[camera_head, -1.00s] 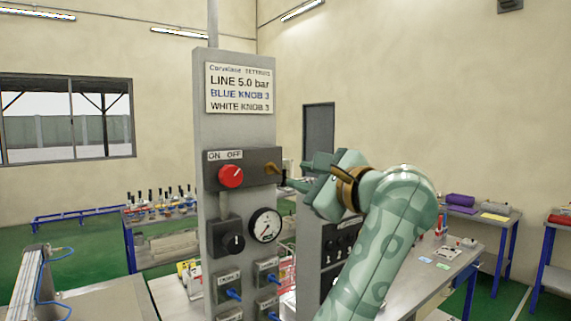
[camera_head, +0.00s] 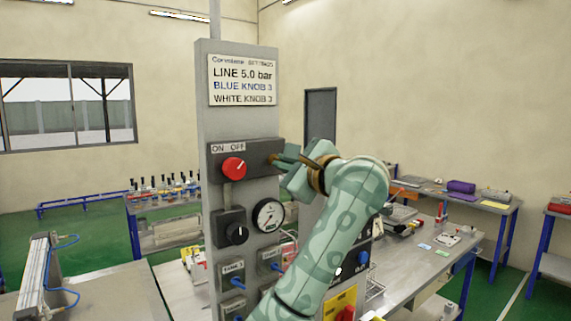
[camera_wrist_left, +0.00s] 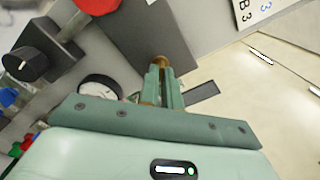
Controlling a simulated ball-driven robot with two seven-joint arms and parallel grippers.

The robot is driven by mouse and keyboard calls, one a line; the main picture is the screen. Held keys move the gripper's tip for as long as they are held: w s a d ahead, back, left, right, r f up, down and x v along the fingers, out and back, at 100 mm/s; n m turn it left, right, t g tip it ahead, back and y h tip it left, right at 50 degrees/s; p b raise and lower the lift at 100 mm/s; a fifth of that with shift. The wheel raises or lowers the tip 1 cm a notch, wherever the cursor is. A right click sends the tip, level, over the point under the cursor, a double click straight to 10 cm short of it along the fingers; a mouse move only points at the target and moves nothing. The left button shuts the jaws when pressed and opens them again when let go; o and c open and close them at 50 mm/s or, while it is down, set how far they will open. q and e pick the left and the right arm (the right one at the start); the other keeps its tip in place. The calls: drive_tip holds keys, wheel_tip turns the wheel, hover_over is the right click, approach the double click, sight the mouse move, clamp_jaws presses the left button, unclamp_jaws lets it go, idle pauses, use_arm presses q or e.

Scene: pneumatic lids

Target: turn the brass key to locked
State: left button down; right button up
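The brass key (camera_head: 273,159) sits at the right end of a dark block (camera_head: 258,152) on the grey panel, beside the red knob (camera_head: 233,168) and the ON OFF label. My left gripper (camera_head: 288,160) is at the key, with its green fingers close together around it. In the left wrist view the brass end (camera_wrist_left: 159,62) shows at the tips of the narrow fingers (camera_wrist_left: 164,84). The fingers look shut on the key and hide most of its handle. My right gripper is out of view.
Below the key are a round gauge (camera_head: 268,215) and a black knob (camera_head: 236,233). Small valves with blue levers sit lower on the panel. A steel table (camera_head: 410,270) stands to the right, partly behind my arm. A settings sign (camera_head: 242,80) is above.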

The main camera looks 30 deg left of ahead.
use_arm(q)
drive_tip(key=shift+m, duration=0.5)
drive_tip(key=shift+m+p, duration=3.9)
drive_tip(key=shift+m, duration=4.6)
drive_tip(key=c, duration=1.6)
unclamp_jaws()
drive_tip(key=shift+d, duration=0.1)
